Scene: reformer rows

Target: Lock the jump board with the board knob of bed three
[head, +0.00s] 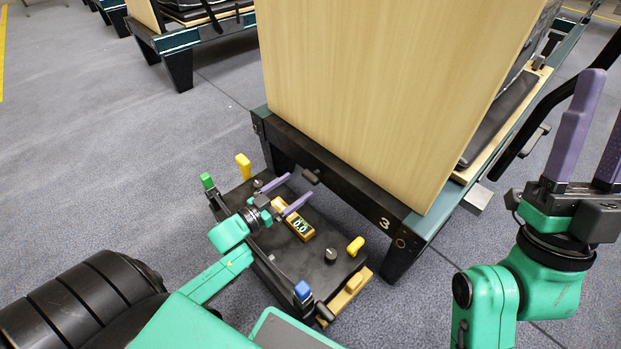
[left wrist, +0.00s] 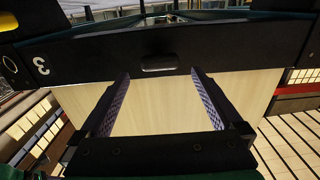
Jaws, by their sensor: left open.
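Bed three, marked with a 3, has a dark end beam (head: 340,183). The jump board (head: 385,85) is a large pale wooden panel standing upright behind this beam. The board knob (head: 311,177) is a small black piece at the beam; it also shows in the left wrist view (left wrist: 158,63). My left gripper (head: 287,193) is open and empty, its purple fingers pointing toward the beam just short of the knob. In the left wrist view the knob lies between and beyond the fingertips. My right gripper (head: 602,95) is open and empty at the right edge.
A low black panel (head: 320,240) with coloured handles, a dial and a small display lies under my left gripper. Another bed (head: 178,42) stands at the back left. Grey floor at left is clear.

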